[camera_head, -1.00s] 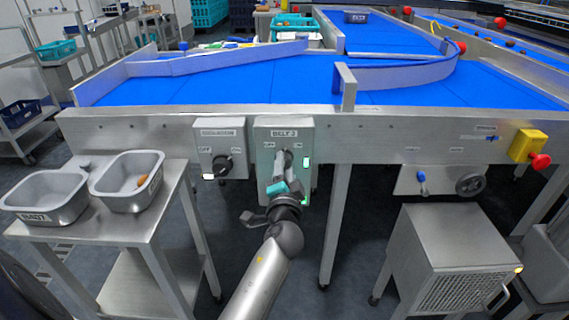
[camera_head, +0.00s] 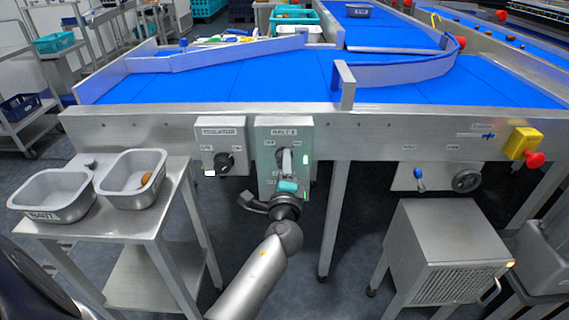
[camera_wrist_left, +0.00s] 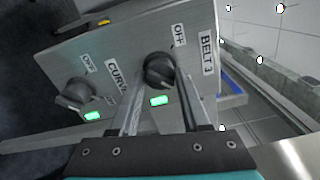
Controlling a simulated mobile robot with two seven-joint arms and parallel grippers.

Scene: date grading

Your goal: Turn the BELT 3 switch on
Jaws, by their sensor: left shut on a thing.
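The grey switch panel (camera_head: 266,178) labelled BELT 3 hangs on the front of the blue conveyor. My left gripper (camera_head: 286,158) reaches it from below and covers much of its middle. In the left wrist view, the black BELT 3 knob (camera_wrist_left: 158,70) sits between my two fingers, which are shut on it. An OFF label (camera_wrist_left: 180,34) is beside the knob and a lit green lamp (camera_wrist_left: 159,100) is on its other side. The knob's exact pointing direction is hard to tell. My right gripper is not in view.
A second knob (camera_wrist_left: 76,95) labelled CURVE, with a lit green lamp (camera_wrist_left: 92,116), is on the same panel. An isolator box (camera_head: 221,146) is just left. A steel stand with two trays is further left; a vented steel cabinet (camera_head: 446,245) is at right.

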